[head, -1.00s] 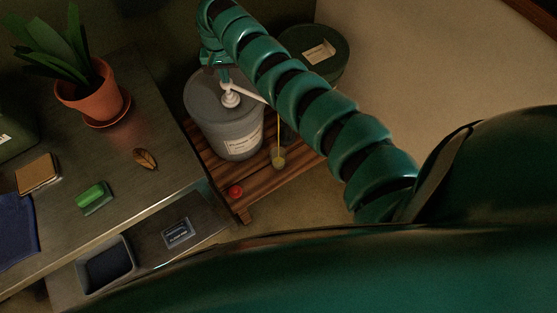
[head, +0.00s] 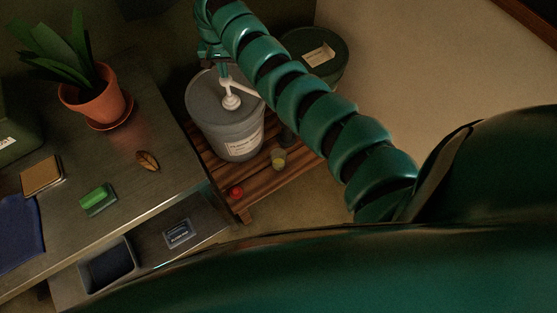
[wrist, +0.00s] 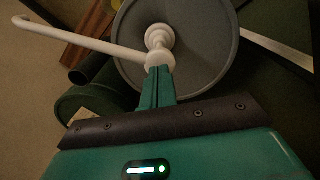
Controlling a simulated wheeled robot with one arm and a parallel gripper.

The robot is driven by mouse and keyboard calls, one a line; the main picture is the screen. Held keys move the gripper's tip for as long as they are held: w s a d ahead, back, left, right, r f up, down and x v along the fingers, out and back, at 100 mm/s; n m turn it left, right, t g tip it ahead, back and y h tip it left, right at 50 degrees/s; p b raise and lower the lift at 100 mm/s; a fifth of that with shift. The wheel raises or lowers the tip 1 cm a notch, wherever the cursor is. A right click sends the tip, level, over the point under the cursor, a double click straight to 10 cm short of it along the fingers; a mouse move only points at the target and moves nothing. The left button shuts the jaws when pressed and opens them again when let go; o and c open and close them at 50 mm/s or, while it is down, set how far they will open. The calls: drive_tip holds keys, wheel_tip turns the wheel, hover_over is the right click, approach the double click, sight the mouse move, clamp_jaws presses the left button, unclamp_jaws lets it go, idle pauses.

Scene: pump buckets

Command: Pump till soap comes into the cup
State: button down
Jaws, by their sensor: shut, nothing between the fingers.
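A grey bucket (head: 225,125) with a white pump (head: 231,98) in its lid stands on a slatted wooden platform. The pump also shows in the wrist view (wrist: 158,45), its long spout reaching left. A small clear cup (head: 279,158) stands on the platform below the spout side, with yellow soap in it. My gripper (head: 223,71) is shut, its fingertips at the top of the pump head; the wrist view shows the closed fingers (wrist: 157,84) against it. My arm hides part of the spout's end in the head view.
A dark green lidded bucket (head: 316,55) stands behind my arm. A red object (head: 236,192) lies on the platform's front edge. A metal counter (head: 150,190) at left holds a potted plant (head: 95,97), a green sponge-like block (head: 97,198) and a leaf.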

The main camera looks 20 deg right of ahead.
sight(226, 80)
drive_tip(key=shift+r, duration=0.25)
idle(0.4)
drive_tip(key=shift+s+f+b, duration=0.1)
drive_tip(key=shift+f+b, duration=1.35)
drive_tip(key=shift+f, duration=1.1)
drive_tip(key=shift+r+p, duration=0.65)
drive_tip(key=shift+r, duration=1.9)
drive_tip(key=shift+r, duration=0.1)
